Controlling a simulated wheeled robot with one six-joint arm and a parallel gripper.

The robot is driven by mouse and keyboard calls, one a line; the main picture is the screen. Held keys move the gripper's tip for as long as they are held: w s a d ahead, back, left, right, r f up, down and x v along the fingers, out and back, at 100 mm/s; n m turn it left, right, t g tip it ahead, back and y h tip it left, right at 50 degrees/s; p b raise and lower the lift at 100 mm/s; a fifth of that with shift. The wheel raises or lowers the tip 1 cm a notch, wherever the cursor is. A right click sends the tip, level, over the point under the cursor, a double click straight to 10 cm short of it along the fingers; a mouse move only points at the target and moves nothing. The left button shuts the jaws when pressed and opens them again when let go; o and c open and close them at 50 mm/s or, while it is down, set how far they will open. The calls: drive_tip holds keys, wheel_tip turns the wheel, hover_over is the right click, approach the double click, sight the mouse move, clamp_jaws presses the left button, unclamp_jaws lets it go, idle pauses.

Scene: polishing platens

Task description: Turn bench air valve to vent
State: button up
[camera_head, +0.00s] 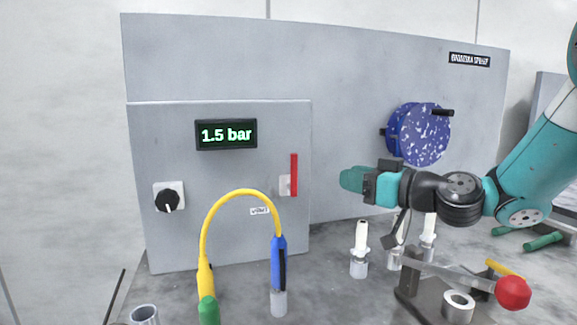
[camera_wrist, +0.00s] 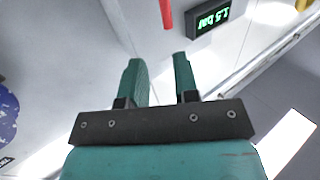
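The red valve lever (camera_head: 294,175) stands upright on its light mount on the front of the grey panel box (camera_head: 225,232). In the wrist view, part of the red lever (camera_wrist: 166,13) shows at the top edge, beyond my fingertips. A small label (camera_head: 260,211) sits below and left of the lever; its text is hard to read. The pressure display (camera_head: 226,134) reads 1.5 bar. My gripper (camera_head: 352,179) is to the right of the lever, apart from it. In the wrist view my gripper (camera_wrist: 157,58) has a clear gap between its two teal fingers and holds nothing.
A black knob (camera_head: 169,197) is on the panel's left. A yellow hose (camera_head: 240,193) arches before the panel. A blue speckled disc (camera_head: 424,134) hangs behind my arm. White-topped fittings (camera_head: 360,245) and a red ball handle (camera_head: 513,292) stand on the bench below my arm.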

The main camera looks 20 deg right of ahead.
sight(288, 165)
drive_tip(key=p+x, duration=0.2)
drive_tip(key=x, duration=0.3)
drive_tip(key=p+x, duration=0.2)
drive_tip(key=x, duration=0.3)
drive_tip(key=p+x, duration=0.1)
drive_tip(key=x, duration=0.5)
drive_tip(key=shift+s+a+r+p, duration=0.1)
drive_tip(key=shift+s+a+p, duration=0.1)
drive_tip(key=shift+a+p, duration=0.25)
